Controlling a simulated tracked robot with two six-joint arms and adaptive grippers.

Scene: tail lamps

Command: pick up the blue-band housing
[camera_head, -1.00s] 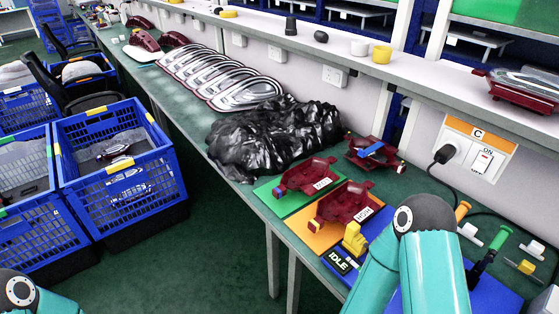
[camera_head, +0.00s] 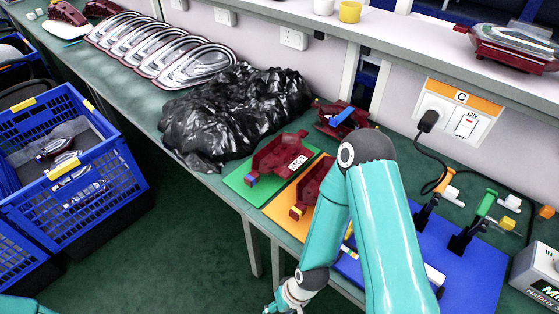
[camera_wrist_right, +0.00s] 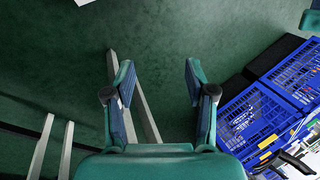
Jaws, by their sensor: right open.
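The blue-band housing (camera_head: 327,125) is a dark red part with a blue strip across it. It lies at the back of the green bench, behind the mats and right of the black plastic heap. My right arm's elbow stands just in front and right of it. My right gripper (camera_wrist_right: 157,78) is open and empty in the wrist view, pointing down over the green floor. In the head view it is at the bottom edge, off the bench's front and well away from the housing. Only a piece of my left arm shows at the bottom left; its gripper is out of view.
Dark red housings lie on a green mat (camera_head: 239,182) and an orange mat (camera_head: 288,233); my right arm partly covers the latter. The black plastic heap (camera_head: 225,115) stands left. Green- and orange-handled tools stand right. Blue crates (camera_head: 115,185) stand on the floor.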

